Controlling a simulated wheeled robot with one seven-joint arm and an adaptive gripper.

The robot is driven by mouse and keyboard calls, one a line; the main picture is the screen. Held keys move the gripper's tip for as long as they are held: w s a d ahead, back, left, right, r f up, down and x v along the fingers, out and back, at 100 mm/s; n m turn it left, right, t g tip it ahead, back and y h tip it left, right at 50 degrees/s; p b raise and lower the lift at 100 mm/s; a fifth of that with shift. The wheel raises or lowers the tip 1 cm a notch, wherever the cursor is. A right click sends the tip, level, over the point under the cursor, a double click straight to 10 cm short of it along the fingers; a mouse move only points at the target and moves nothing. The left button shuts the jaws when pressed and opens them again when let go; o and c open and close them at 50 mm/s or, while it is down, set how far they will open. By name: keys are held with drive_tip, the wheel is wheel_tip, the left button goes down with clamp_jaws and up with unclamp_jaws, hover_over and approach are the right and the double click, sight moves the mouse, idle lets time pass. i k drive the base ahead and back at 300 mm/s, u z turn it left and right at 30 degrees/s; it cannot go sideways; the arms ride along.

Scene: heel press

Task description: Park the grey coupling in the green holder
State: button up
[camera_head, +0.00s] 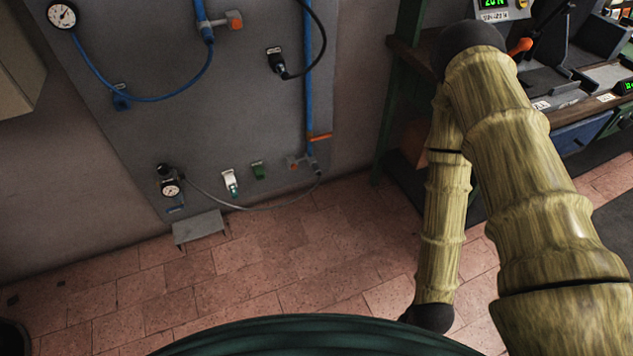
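A grey hose (252,208) sags from the gauge unit at the left to a small fitting (312,164) at the foot of the blue pipe. That fitting looks like the grey coupling, joined to the outlet there, but it is too small to be sure. A white holder (229,178) with a teal-tipped part hangs just left of the green holder. My gripper is not in view; my arm folds down at the right, away from the panel.
A pressure gauge unit (169,187) and a grey ledge (199,227) are at the panel's lower left. An orange lever (320,137) is on the blue pipe (309,80). A workbench (415,62) stands right. Tiled floor before the panel is clear.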

sight(316, 169)
drive_tip(key=u, duration=0.05)
drive_tip(key=k, duration=0.2)
drive_tip(key=z, duration=0.45)
drive_tip(key=i, duration=1.2)
drive_tip(key=u, duration=0.55)
